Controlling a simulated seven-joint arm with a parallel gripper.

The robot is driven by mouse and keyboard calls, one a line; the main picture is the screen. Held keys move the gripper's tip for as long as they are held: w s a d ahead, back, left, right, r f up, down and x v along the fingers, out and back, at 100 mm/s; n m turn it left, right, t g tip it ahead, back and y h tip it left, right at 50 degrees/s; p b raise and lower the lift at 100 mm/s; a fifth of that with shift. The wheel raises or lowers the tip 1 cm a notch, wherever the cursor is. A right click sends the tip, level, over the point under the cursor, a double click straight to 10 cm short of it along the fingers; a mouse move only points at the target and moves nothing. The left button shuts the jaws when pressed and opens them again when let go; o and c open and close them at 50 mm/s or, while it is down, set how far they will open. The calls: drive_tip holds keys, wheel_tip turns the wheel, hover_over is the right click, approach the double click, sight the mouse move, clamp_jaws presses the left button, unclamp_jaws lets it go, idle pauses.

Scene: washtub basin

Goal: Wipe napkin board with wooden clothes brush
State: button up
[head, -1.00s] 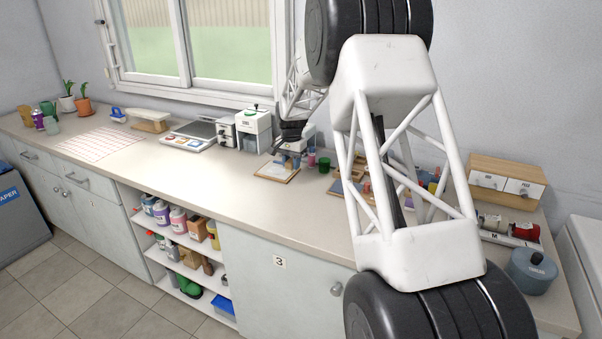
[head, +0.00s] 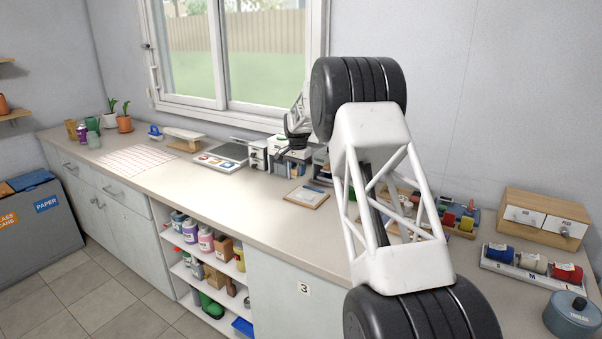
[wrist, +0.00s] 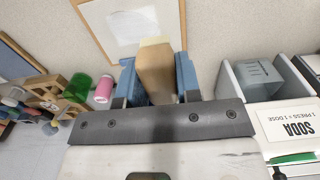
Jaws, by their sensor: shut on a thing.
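My gripper (wrist: 157,78) has blue fingers and is shut on the wooden clothes brush (wrist: 155,68), a tan block with a paler end, in the wrist view. The napkin board (wrist: 181,22), wood-framed with a white napkin on it, lies beyond the brush at the top of the wrist view. In the head view the napkin board (head: 306,197) lies flat near the middle of the counter. My gripper is above and behind it there, with the brush apart from the board. The brush is too small to make out clearly in the head view.
A white dispenser marked SODA (wrist: 288,125) and a grey bin (wrist: 250,76) stand right of my gripper. The counter (head: 215,200) is clear in front of the board.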

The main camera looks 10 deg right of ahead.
sight(297, 193)
drive_tip(key=shift+f, duration=0.15)
drive_tip(key=shift+f, duration=3.75)
drive_tip(key=shift+s+d+r, duration=0.15)
drive_tip(key=shift+d+r, duration=0.05)
drive_tip(key=shift+d, duration=0.1)
drive_tip(key=shift+s+d+f, duration=0.45)
drive_tip(key=shift+s+d, duration=0.05)
drive_tip(key=shift+s, duration=0.15)
drive_tip(key=shift+c, duration=0.4)
drive_tip(key=shift+s+d+r, duration=0.15)
drive_tip(key=shift+s+d, duration=1.7)
drive_tip(key=shift+s, duration=0.05)
drive_tip(key=shift+w+a, duration=2.75)
drive_tip(key=shift+w, duration=0.05)
drive_tip(key=shift+s+d+r, duration=0.1)
drive_tip(key=shift+r, duration=3.9)
